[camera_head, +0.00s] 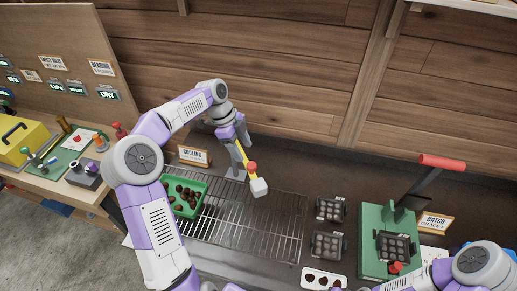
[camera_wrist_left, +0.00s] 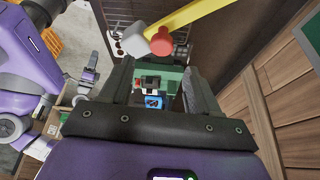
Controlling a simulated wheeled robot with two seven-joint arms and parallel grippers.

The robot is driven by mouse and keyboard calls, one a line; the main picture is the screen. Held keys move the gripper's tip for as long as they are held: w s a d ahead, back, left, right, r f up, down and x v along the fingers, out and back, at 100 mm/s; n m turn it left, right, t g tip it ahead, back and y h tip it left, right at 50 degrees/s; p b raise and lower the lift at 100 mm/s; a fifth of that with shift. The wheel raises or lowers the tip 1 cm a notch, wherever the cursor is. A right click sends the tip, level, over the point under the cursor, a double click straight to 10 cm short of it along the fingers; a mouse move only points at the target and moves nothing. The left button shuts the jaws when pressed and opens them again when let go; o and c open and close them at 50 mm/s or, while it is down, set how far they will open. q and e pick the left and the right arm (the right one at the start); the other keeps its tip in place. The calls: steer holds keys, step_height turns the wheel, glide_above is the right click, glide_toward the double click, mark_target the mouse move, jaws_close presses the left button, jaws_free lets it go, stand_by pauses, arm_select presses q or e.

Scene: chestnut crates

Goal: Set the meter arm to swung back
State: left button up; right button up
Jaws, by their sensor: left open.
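The meter arm is a yellow bar (camera_head: 244,154) with a red knob (camera_head: 252,168) and a pale grey block (camera_head: 259,187) at its end, over the wire rack in the head view. In the left wrist view the yellow bar (camera_wrist_left: 195,14), red knob (camera_wrist_left: 160,42) and grey block (camera_wrist_left: 136,41) show at the top, beyond the fingertips. My left gripper (camera_head: 238,164) is beside the bar, close to the red knob. In the left wrist view its jaws (camera_wrist_left: 158,75) are apart with nothing between them. Whether a finger touches the bar cannot be told. My right gripper is out of view.
A green tray of chestnuts (camera_head: 204,205) sits on the wire rack (camera_head: 275,232), left of the meter arm. A cooling sign (camera_head: 194,155) stands behind. Dark moulds (camera_head: 327,245) and a green press with a red handle (camera_head: 442,162) are to the right. The wooden wall is behind.

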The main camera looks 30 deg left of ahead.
mark_target(251, 165)
arm_select(q)
steer(key=x, duration=0.7)
steer(key=shift+w+f, duration=0.1)
steer(key=shift+f, duration=0.05)
jaws_close()
